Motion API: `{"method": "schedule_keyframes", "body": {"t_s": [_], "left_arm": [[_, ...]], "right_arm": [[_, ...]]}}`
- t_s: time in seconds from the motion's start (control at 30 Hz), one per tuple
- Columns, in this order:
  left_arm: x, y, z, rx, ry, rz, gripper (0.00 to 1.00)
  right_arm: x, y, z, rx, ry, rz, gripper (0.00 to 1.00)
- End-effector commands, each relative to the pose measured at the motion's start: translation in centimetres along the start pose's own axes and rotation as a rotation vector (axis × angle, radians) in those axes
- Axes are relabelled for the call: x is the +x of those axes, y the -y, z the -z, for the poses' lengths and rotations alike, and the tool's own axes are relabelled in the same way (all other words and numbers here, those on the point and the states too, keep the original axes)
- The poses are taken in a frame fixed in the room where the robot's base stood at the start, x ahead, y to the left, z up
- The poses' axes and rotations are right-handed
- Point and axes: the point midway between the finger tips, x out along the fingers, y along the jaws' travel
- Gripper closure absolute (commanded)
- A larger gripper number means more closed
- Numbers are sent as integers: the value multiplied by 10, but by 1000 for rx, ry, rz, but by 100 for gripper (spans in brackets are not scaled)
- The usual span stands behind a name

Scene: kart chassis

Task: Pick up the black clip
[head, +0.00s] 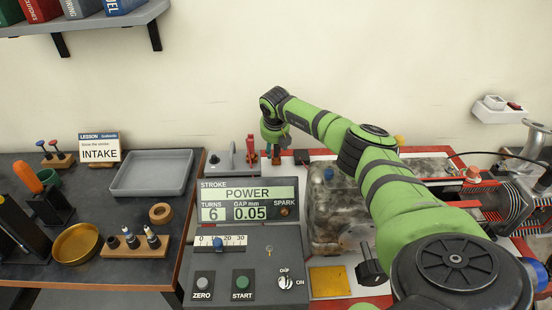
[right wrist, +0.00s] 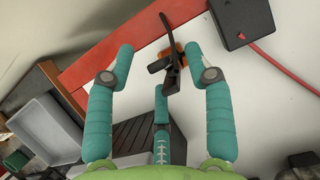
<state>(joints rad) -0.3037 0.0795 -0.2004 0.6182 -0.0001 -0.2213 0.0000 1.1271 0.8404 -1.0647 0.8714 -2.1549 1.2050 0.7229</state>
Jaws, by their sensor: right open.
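The black clip (right wrist: 171,72) shows in the right wrist view between the fingers of my right gripper (right wrist: 166,58), above the red-edged surface. Its long dark arm points up in that view. The gripper's teal fingers are spread, with a visible gap on both sides of the clip. In the head view my right gripper (head: 272,140) points down at the back of the bench, behind the display panel. The clip cannot be told apart clearly there. My left gripper is not in view.
An orange part (right wrist: 194,54) sits right behind the clip. A dark box (right wrist: 243,20) with a red cable is close by. In the head view a red upright part (head: 251,150) stands beside the gripper. The display panel (head: 247,202) and grimy metal block (head: 335,205) are in front.

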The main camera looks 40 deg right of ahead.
Motion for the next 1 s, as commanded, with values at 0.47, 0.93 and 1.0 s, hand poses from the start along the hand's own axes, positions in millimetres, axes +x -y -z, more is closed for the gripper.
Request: {"method": "schedule_keyframes", "body": {"t_s": [0.47, 0.93, 1.0], "left_arm": [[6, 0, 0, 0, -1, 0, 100], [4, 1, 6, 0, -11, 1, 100], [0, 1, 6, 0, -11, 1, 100]], "right_arm": [[4, 0, -1, 0, 1, -1, 91], [1, 0, -2, 0, 1, -1, 100], [-3, 0, -4, 0, 1, -2, 100]]}}
